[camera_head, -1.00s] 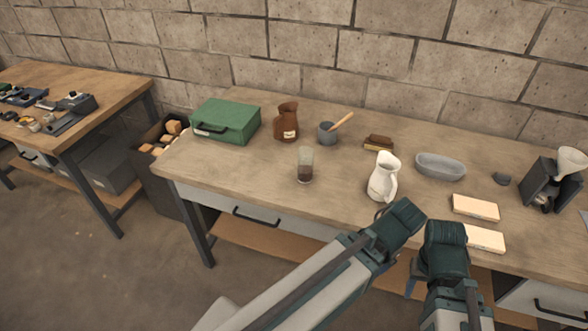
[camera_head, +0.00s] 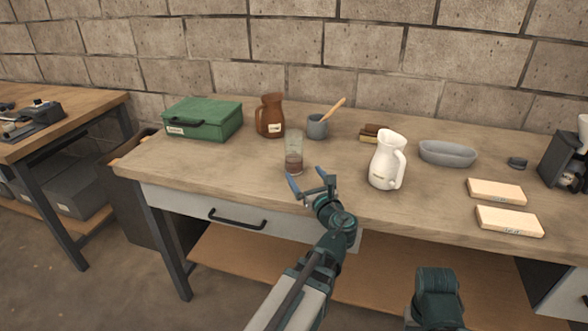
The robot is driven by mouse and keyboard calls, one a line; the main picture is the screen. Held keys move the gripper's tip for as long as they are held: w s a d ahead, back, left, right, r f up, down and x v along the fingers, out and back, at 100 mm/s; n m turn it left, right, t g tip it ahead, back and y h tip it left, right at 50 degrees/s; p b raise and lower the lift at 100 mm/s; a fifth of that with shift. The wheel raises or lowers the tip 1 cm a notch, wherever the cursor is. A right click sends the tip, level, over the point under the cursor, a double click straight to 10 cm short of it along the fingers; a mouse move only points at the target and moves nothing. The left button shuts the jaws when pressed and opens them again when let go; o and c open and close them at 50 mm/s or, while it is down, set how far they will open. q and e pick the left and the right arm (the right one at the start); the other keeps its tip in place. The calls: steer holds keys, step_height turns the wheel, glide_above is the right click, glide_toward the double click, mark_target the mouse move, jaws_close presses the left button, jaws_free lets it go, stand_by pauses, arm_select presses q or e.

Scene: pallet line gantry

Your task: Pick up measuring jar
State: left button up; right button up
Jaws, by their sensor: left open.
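The measuring jar is most likely the clear glass vessel (camera_head: 294,150) with brown contents at its bottom, upright near the front of the workbench. My left gripper (camera_head: 307,184) is open and empty just in front of it, its fingers pointing toward it. In the picture the fingertips lie close to the glass base; I cannot tell whether they touch. My right arm shows at the lower right, below the bench edge, but its gripper fingers are not visible.
A white pitcher (camera_head: 386,162) stands right of my left gripper. Behind are a brown jug (camera_head: 270,115), a grey mortar (camera_head: 317,127) and a green case (camera_head: 202,122). A grey oval dish (camera_head: 447,153) and two pale blocks (camera_head: 497,191) lie right. The bench front (camera_head: 240,178) is clear.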

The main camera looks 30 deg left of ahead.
mark_target(296, 161)
arm_select(q)
steer(key=shift+w+a+r, duration=0.1)
steer(key=shift+w+a, duration=0.2)
steer(key=x, duration=0.8)
steer(key=x, duration=0.5)
steer(key=shift+w+d+f+b, duration=0.15)
steer(key=shift+w+f+b, duration=0.15)
steer(key=shift+b, duration=0.05)
steer(key=c, duration=1.6)
